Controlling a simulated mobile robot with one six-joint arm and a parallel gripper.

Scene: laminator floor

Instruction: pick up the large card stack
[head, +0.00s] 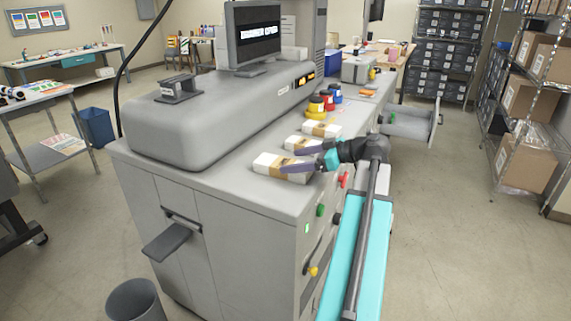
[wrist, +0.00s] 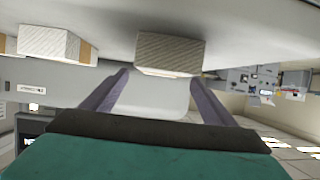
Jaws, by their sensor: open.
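Three white card stacks with brown bands lie in a row on the grey machine's counter. The nearest one (head: 268,163) looks the largest in the head view. Behind it are a middle stack (head: 296,143) and a far stack (head: 321,129). My gripper (head: 290,158) is open with nothing held, by the right end of the nearest stack, one finger overlapping it in the picture. In the wrist view, which looks upside down, a stack (wrist: 170,53), apparently the nearest, is centred just beyond my open fingertips (wrist: 161,78). Another stack (wrist: 48,44) is to the left.
Red, yellow and blue containers (head: 317,107) stand behind the far stack. The laminator body (head: 215,125) with a monitor (head: 253,38) borders the counter on the left. An open drawer (head: 408,124) sticks out beyond my arm. Floor at right is clear up to the shelves.

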